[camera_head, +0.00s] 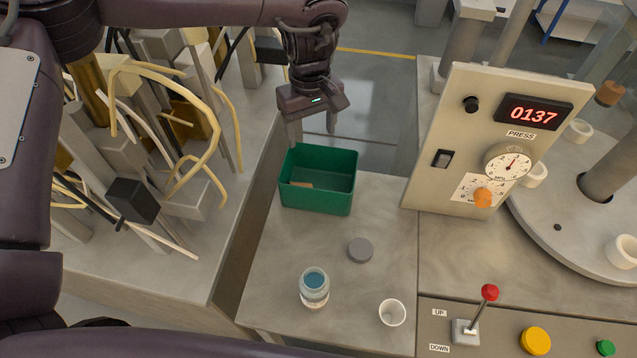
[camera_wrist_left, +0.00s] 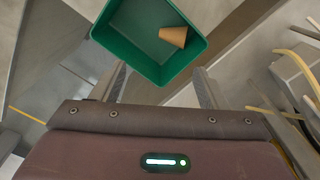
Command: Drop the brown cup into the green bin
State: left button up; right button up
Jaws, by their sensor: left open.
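The green bin (camera_head: 318,198) stands on the grey table in the head view, and it also shows at the top of the left wrist view (camera_wrist_left: 141,56). The brown cup (camera_wrist_left: 174,36) lies tilted inside the bin against a wall; only a small part of the brown cup (camera_head: 302,185) shows in the head view. My left gripper (camera_head: 313,134) is open and empty above the far edge of the bin, pointing down. In the left wrist view its two fingers (camera_wrist_left: 160,88) are spread apart, with the bin beyond them. My right gripper is not in view.
A grey disc (camera_head: 360,249), a glass jar with blue contents (camera_head: 314,288) and a white cup (camera_head: 392,312) stand on the table nearer me. A control panel (camera_head: 478,140) rises at right. Cables and blocks (camera_head: 150,140) crowd the left bench.

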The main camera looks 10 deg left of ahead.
pick_arm(q)
notch_tip(320, 180, up, 5)
jog(key=shift+r, duration=0.1)
dwell(0.6)
